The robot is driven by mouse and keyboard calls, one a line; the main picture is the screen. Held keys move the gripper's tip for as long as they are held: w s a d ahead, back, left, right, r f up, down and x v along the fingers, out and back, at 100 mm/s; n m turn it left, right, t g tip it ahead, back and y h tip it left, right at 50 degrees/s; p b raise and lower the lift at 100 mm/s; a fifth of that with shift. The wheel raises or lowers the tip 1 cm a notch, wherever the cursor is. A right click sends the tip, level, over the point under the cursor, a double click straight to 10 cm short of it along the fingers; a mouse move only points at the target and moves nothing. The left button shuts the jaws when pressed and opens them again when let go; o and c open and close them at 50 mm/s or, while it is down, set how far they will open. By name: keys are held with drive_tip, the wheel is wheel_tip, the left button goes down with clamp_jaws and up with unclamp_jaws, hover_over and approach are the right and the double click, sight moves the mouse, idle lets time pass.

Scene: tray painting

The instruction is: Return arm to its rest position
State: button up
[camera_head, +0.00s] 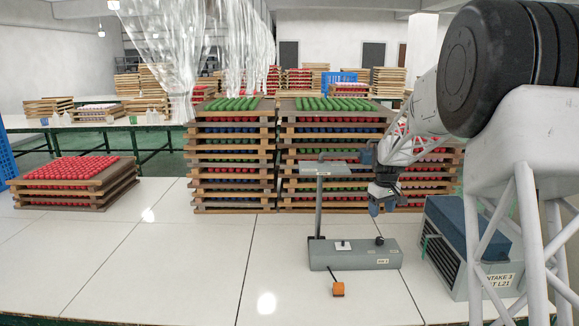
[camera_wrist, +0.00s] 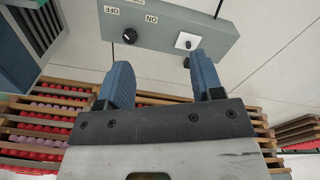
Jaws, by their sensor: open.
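My gripper (camera_head: 381,205) hangs above the white table, just behind and above the right end of the grey control box (camera_head: 335,253). In the wrist view its two blue fingers (camera_wrist: 160,85) are spread apart with nothing between them. The same view shows the grey box (camera_wrist: 165,30) beyond the fingertips, with ON and OFF labels, a black knob (camera_wrist: 130,36) and a white switch plate (camera_wrist: 188,41). A post with a flat top (camera_head: 322,170) rises from the box's left end.
Tall stacks of trays (camera_head: 235,160) with red, blue and green pieces stand behind the box. A blue-grey intake unit (camera_head: 455,240) stands at the right. A low tray stack (camera_head: 75,182) stands left. The table's front left (camera_head: 150,270) is clear.

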drive_tip(key=s+a+r+m, duration=0.1)
drive_tip(key=s+a+r, duration=0.25)
drive_tip(key=s, duration=0.55)
drive_tip(key=s+a+r+m+t, duration=0.15)
drive_tip(key=s+r, duration=0.25)
drive_tip(key=s, duration=0.6)
drive_tip(key=s+a+r+g, duration=0.1)
drive_tip(key=s+a+r, duration=0.25)
drive_tip(key=s, duration=0.55)
drive_tip(key=s+a+f+m, duration=0.1)
drive_tip(key=s+a+f, duration=0.1)
drive_tip(key=s, duration=1.1)
drive_tip(key=s+a+f+m+t, duration=0.1)
drive_tip(key=s, duration=1.2)
drive_tip(key=shift+s+a+f, duration=0.4)
